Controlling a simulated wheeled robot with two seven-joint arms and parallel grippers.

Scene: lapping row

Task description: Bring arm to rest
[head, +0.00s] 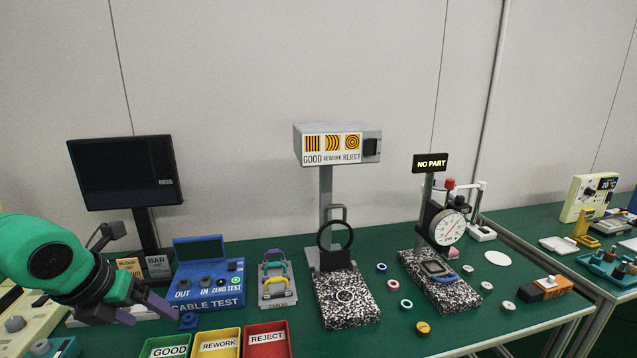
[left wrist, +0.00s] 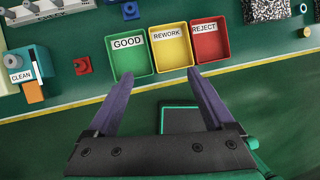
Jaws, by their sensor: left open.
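My left arm comes in from the left in the head view, green and black. Its left gripper (head: 142,308) is open and empty above the table's left part, near the blue cable test box (head: 207,283). In the left wrist view its two purple fingers (left wrist: 155,103) stand wide apart, with nothing between them. Beyond the fingertips lie the green GOOD bin (left wrist: 131,64), the yellow REWORK bin (left wrist: 171,54) and the red REJECT bin (left wrist: 209,48). All three bins look empty. My right gripper is not in either view.
The green table (head: 400,340) holds a dial gauge (head: 447,228) on a speckled base, another speckled block (head: 345,310), a small rack (head: 277,290) and several loose rings. A dark monitor (head: 125,175) stands back left. A clean box (left wrist: 30,82) shows in the left wrist view.

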